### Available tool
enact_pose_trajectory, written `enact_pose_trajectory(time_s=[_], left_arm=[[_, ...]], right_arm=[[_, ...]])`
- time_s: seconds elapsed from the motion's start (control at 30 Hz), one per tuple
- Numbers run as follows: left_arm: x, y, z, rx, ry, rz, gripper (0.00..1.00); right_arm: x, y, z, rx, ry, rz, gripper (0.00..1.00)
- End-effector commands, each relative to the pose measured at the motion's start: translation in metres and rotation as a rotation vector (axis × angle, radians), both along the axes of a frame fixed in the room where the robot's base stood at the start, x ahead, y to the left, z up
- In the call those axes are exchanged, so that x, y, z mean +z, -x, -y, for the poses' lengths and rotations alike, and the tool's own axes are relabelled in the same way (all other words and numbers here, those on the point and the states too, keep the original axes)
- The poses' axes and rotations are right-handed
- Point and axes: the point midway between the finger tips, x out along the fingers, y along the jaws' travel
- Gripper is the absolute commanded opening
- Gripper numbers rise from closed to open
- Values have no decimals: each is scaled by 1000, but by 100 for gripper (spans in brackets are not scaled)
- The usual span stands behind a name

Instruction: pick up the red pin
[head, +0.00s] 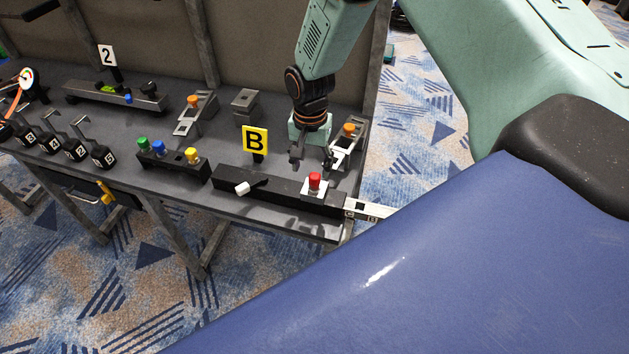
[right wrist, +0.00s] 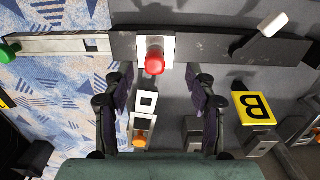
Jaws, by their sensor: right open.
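The red pin (head: 314,180) stands upright in a white square plate on a long black bar at the table's front right. In the right wrist view the red pin (right wrist: 155,62) is at top centre, beyond the open fingers. My right gripper (head: 312,158) hangs just behind and above the pin in the head view. In the right wrist view its two fingers (right wrist: 160,95) are spread apart with nothing between the tips. The gripper is apart from the pin. My left gripper does not show in either view.
A yellow B sign (head: 255,140) stands left of my right gripper. A white-tipped lever (head: 243,188) lies on the bar. An orange-knobbed fixture (head: 348,131) is close on the right. A block with green, blue and yellow pins (head: 172,160) stands further left.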

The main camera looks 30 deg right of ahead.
Motion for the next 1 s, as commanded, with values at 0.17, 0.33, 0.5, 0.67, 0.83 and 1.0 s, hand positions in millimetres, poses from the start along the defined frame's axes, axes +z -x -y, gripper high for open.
enact_pose_trajectory(time_s=[0.17,0.33,0.5,0.67,0.83,1.0], left_arm=[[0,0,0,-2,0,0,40],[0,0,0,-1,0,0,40],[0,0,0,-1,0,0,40],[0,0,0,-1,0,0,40],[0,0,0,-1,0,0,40],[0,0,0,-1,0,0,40]], right_arm=[[-22,1,5,-2,0,-1,57],[-47,1,9,0,0,0,57],[-58,1,11,0,-1,2,57],[-58,1,10,0,-1,2,57],[-58,1,10,0,-1,2,46],[-58,1,10,0,-1,2,32]])
